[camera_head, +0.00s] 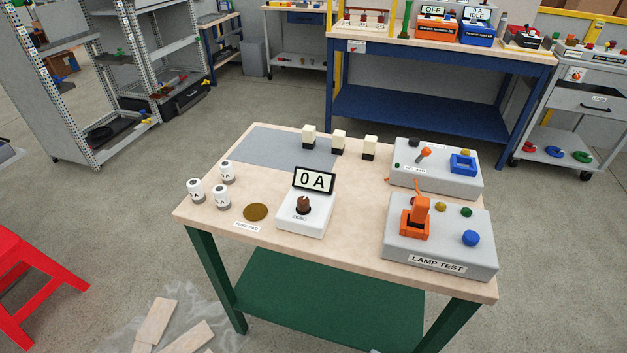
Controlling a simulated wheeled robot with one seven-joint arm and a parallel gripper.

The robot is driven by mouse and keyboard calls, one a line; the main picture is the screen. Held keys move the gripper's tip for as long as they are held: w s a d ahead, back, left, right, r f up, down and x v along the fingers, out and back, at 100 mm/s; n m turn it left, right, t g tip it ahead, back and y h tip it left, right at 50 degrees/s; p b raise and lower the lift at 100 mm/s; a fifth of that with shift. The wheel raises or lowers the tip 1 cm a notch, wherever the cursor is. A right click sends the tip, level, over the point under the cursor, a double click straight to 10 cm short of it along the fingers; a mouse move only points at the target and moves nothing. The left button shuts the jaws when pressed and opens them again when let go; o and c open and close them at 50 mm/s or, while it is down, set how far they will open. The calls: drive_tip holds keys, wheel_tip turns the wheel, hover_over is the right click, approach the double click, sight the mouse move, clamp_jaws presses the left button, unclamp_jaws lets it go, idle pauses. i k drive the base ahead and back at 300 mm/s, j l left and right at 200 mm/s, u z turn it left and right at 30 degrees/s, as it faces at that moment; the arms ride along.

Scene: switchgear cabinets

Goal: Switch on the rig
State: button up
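A wooden-topped table (345,222) with green legs stands in front of me. On its right, a grey box labelled LAMP TEST (437,263) carries an orange switch with an upright orange part (419,213), a blue button (471,238), a green button (466,212) and a yellow button (440,207). Behind it, a second grey box (430,182) has a tilted orange-tipped lever (424,154) and a blue square-framed control (463,163); its label is too small to read. My gripper is out of view.
White cylinders (221,197), a brass disc (255,212) and several cream-and-black blocks (339,141) stand on the table. A red stool (35,275) is left. Planks (157,320) lie on the floor. A blue bench (430,107) behind holds an orange unit reading OFF (433,27).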

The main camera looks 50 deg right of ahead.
sight(425, 152)
drive_tip(key=k+z, duration=0.2)
drive_tip(key=z, duration=0.3)
drive_tip(key=k+l+z, duration=0.1)
drive_tip(key=z, duration=0.35)
drive_tip(key=i+l+z, duration=0.2)
drive_tip(key=i+z, duration=0.2)
drive_tip(key=k, duration=0.05)
